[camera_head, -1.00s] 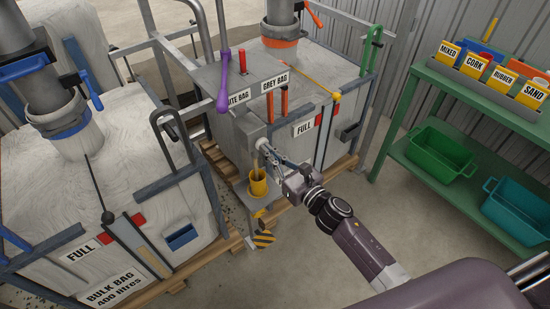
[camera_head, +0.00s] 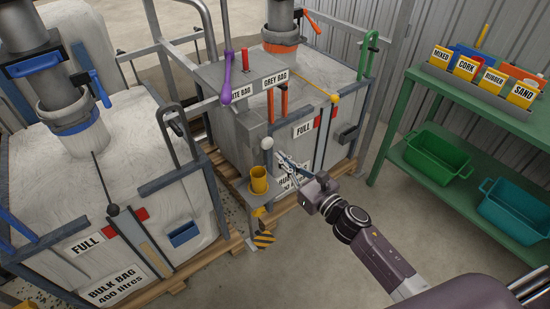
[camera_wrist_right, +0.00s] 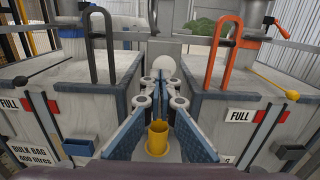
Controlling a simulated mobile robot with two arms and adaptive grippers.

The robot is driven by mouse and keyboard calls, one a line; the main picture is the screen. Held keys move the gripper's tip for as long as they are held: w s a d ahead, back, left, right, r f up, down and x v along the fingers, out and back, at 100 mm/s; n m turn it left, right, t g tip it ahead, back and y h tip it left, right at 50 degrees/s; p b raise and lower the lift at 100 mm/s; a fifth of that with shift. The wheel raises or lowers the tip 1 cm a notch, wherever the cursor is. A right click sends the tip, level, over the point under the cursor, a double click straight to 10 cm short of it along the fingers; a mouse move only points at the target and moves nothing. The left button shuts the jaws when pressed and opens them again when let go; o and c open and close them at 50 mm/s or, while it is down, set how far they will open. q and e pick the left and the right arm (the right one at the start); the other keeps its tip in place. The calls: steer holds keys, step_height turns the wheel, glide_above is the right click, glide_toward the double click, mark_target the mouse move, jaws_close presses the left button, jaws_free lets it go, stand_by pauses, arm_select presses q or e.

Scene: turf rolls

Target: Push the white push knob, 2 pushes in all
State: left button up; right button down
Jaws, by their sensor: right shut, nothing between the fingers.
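The white push knob (camera_head: 267,143) is a round white button on the front of the grey metal cabinet (camera_head: 232,140) between the two big bags. In the right wrist view the knob (camera_wrist_right: 165,66) shows straight ahead, just beyond my fingertips. My right gripper (camera_head: 279,156) is shut and empty, its fingers pointing at the knob. In the head view its tips look a little short of the knob and lower right of it. My left gripper is in neither view.
A yellow cup (camera_head: 259,179) stands on a small ledge below the knob, close under my right fingers. Orange (camera_head: 284,103) and purple (camera_head: 226,80) handles are above. A green shelf (camera_head: 400,160) stands at right.

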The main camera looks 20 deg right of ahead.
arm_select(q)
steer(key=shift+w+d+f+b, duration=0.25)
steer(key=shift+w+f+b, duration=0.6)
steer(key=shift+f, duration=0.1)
arm_select(e)
steer(key=v, duration=0.7)
steer(key=shift+d+f, duration=0.25)
steer(key=shift+d, duration=0.05)
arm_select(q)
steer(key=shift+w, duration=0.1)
arm_select(e)
steer(key=shift+w+f, duration=0.1)
steer(key=shift+w, duration=0.05)
